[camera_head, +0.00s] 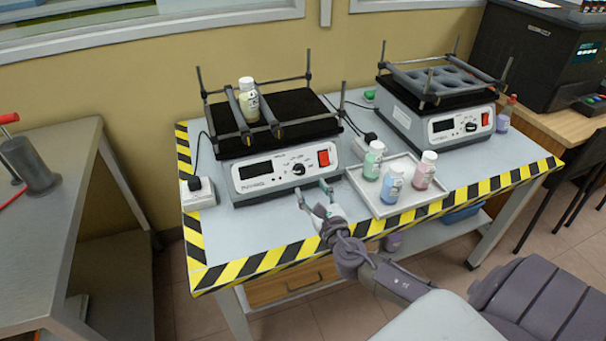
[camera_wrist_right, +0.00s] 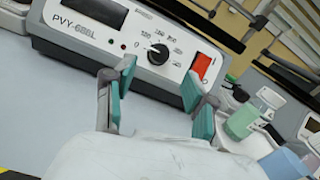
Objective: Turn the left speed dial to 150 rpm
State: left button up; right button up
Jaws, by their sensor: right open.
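The left shaker (camera_head: 284,172) stands on the table with a white front panel. Its black speed dial (camera_head: 298,169) sits between a dark display (camera_head: 256,170) and a red switch (camera_head: 324,158). In the right wrist view the dial (camera_wrist_right: 157,54) has a white pointer mark and printed numbers around it; the exact setting is hard to read. My right gripper (camera_head: 316,192) is open and empty in front of the panel, below the dial. In the wrist view its teal fingertips (camera_wrist_right: 152,88) are apart, with the dial beyond and between them, untouched. My left gripper is not in view.
A clamped bottle (camera_head: 248,100) stands on the left shaker. A white tray (camera_head: 400,204) with several capped bottles lies to the right of my gripper. A second shaker (camera_head: 440,120) stands at the back right. A white socket block (camera_head: 197,193) is at the left.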

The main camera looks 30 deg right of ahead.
aim_at(301, 172)
jog(key=x, duration=0.6)
jog(key=shift+w+d, duration=0.1)
jog(key=shift+w, duration=0.2)
grip_shut()
